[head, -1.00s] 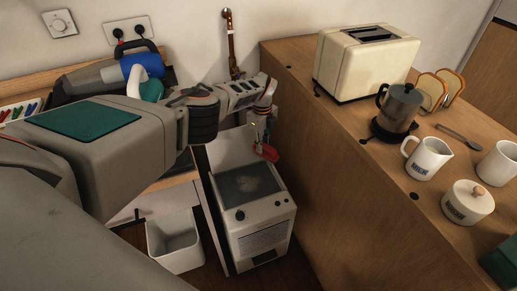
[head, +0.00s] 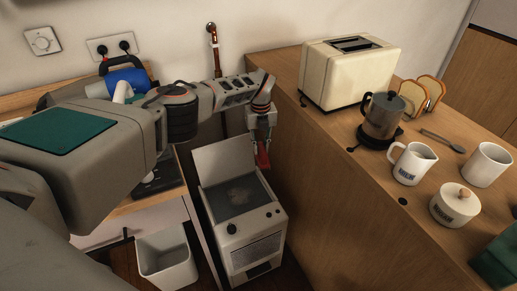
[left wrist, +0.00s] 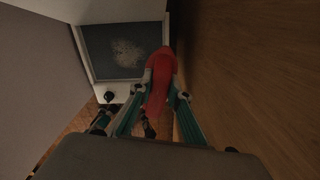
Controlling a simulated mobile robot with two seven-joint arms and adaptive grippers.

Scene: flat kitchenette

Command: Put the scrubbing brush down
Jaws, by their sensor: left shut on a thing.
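The scrubbing brush (left wrist: 159,82) is red and is held between the fingers of my left gripper (left wrist: 155,95) in the left wrist view. In the head view the brush (head: 262,158) shows as a small red piece below my left gripper (head: 262,140). The gripper is shut on it and holds it in the air above the right side of a small white cooker (head: 248,225), close to the wooden counter's side. Part of the brush is hidden by the fingers. My right gripper is not in view.
The wooden counter (head: 330,185) on the right carries a cream toaster (head: 345,75), a coffee pot (head: 381,115), a white jug (head: 411,163) and a lidded pot (head: 454,204). A white bin (head: 166,258) stands left of the cooker. The cooker's dark top (left wrist: 125,52) looks stained and clear of objects.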

